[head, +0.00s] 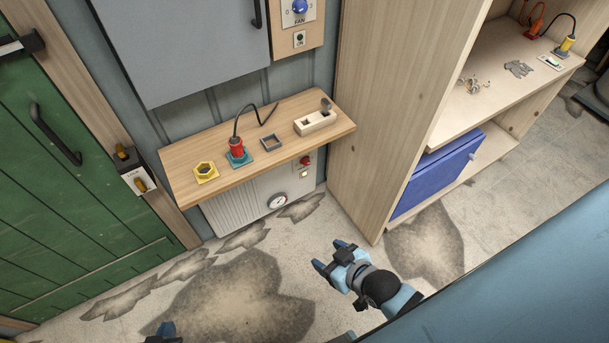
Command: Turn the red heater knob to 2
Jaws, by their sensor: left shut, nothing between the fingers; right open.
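The white heater (235,215) stands against the wall under a wooden shelf. Its small red knob (306,160) is at the upper right of its front, just below the shelf edge. The knob's pointer and number marks are too small to read. My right gripper (329,256) is open and empty above the floor, below and to the right of the knob and well apart from it. My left gripper (166,331) shows only its tip at the bottom edge, shut and empty, far from the heater.
A round gauge (277,201) is on the heater. A tall wooden cabinet (380,130) stands close on the right. The floor in front is clear.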

